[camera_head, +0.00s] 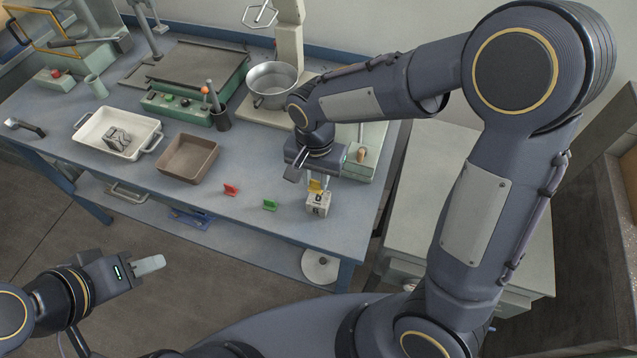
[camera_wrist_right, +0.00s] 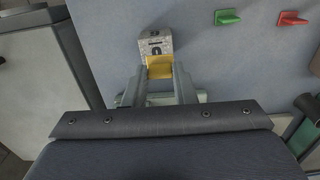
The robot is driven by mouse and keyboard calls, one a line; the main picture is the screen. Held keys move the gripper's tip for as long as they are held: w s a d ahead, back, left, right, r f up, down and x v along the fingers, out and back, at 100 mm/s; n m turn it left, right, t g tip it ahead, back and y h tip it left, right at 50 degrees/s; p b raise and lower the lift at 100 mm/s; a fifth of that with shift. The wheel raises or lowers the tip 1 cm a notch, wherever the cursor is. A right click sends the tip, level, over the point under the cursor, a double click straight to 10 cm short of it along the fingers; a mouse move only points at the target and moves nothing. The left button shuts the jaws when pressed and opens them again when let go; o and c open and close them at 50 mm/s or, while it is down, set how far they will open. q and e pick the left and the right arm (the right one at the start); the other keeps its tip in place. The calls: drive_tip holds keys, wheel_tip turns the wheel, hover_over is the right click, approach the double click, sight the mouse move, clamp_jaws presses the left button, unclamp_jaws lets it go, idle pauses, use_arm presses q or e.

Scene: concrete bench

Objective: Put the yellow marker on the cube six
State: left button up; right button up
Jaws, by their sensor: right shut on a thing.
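The yellow marker (camera_head: 316,186) is a small yellow piece between the fingers of my right gripper (camera_head: 312,180), which is shut on it. The pale speckled cube (camera_head: 318,204) with a dark character on its face stands near the bench's front edge, directly under the marker. In the right wrist view the yellow marker (camera_wrist_right: 159,68) is at the fingertips, against the near edge of the cube (camera_wrist_right: 155,44). I cannot tell whether the marker rests on the cube or is just above it. My left gripper (camera_head: 150,265) is empty, off the bench's front; its finger gap is unclear.
A green marker (camera_head: 269,204) and a red marker (camera_head: 231,189) stand left of the cube. A metal pot (camera_head: 272,85) stands behind. The bench's front edge is close to the cube.

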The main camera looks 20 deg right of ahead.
sight(319, 187)
drive_tip(key=shift+w+d+f, duration=0.1)
drive_tip(key=shift+d+f, duration=0.1)
drive_tip(key=shift+f, duration=0.8)
drive_tip(key=shift+d+f, duration=0.15)
drive_tip(key=shift+f, duration=0.85)
drive_tip(key=shift+f, duration=0.15)
drive_tip(key=o, duration=1)
drive_tip(key=shift+c, duration=0.2)
